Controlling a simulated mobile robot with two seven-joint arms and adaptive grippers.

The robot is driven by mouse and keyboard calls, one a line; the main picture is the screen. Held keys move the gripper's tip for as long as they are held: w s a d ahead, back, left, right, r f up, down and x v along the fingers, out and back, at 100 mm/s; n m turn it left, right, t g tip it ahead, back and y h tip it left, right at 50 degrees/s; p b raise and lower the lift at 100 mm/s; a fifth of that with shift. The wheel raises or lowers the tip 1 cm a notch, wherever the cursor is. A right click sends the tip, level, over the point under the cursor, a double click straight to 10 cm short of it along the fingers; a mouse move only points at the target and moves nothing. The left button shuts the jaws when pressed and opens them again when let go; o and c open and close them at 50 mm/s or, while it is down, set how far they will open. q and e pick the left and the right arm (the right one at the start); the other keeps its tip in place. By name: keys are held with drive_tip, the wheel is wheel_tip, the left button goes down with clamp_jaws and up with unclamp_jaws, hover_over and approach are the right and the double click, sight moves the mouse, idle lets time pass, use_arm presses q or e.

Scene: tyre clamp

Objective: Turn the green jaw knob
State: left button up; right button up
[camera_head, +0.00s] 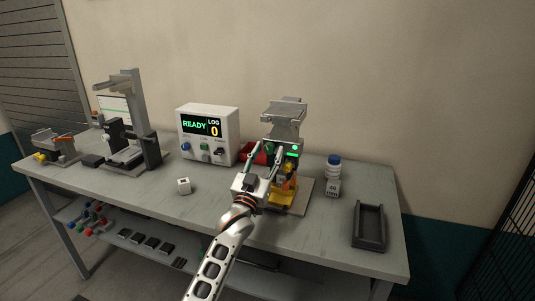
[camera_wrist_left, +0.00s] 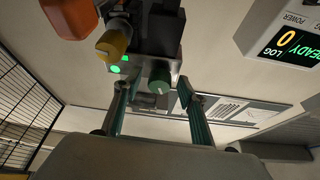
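The green jaw knob (camera_wrist_left: 159,80) is a short green cylinder with a pale mark on its face, on the dark underside of the tyre clamp in the left wrist view. My left gripper (camera_wrist_left: 154,88) is open, its two green-grey fingers on either side of the knob. A gap shows on the right side; I cannot tell whether the left finger touches it. In the head view my left gripper (camera_head: 268,149) reaches the front of the clamp (camera_head: 284,117), and the knob cannot be made out there. My right gripper is in neither view.

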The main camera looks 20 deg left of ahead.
use_arm(q)
drive_tip(key=shift+s, duration=0.1)
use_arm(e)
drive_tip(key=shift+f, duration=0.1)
use_arm(q)
drive_tip(key=v, duration=1.1)
drive_tip(key=shift+s+f, duration=0.2)
drive_tip(key=shift+s, duration=0.15)
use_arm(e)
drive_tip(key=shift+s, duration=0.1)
